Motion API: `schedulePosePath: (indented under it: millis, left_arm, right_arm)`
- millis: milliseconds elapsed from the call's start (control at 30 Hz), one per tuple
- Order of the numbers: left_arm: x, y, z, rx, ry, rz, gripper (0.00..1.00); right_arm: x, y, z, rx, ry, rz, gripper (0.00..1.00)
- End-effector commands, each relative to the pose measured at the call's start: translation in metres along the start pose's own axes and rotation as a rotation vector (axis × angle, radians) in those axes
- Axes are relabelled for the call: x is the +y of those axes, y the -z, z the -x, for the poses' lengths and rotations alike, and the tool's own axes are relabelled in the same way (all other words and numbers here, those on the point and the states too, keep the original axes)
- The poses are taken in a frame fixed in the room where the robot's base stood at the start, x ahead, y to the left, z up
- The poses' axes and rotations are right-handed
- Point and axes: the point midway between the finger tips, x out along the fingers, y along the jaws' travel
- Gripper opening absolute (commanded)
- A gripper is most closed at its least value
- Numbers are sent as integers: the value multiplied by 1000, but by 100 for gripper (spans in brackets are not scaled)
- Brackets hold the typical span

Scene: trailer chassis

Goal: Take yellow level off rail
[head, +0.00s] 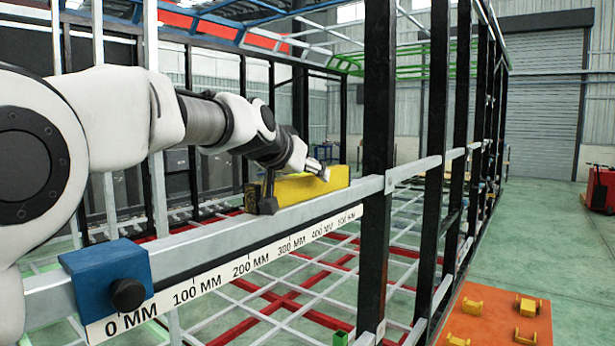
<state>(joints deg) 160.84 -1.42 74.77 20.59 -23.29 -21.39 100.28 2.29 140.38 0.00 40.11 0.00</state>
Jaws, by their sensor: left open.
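The yellow level (335,179) is a long yellow block resting on top of the grey rail (215,231), close to the black upright at the rail's right end. My left gripper (294,184) is open at the level, with one dark finger near its left end and the other finger over its upper middle. The wrist and fingers hide part of the level. I cannot tell whether the fingers touch it. My right gripper is not in view.
A blue block (108,282) with a black knob sits at the rail's near end, above a millimetre scale (245,264). Black uprights (378,120) stand at right. An orange surface (492,318) with several yellow pieces is at lower right.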

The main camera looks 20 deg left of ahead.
Motion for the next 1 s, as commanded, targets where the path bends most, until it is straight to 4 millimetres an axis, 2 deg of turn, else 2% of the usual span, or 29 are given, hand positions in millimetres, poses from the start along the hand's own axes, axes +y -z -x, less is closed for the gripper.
schedulePosePath:
  millis: [133,267,300,333,767,867,1000]
  left_arm:
    - [0,-1,0,1,0,0,68]
    - [0,0,0,1,0,0,22]
    - [0,0,0,1,0,0,8]
    - [0,0,0,0,0,0,0]
    - [0,7,4,5,0,-2,0]
    - [0,19,9,6,0,-2,0]
    - [0,50,24,8,1,-2,0]
  right_arm:
    - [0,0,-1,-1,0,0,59]
    - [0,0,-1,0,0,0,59]
    - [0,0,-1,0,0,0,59]
    - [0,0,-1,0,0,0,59]
    - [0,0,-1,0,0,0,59]
    - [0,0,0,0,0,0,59]
    - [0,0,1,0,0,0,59]
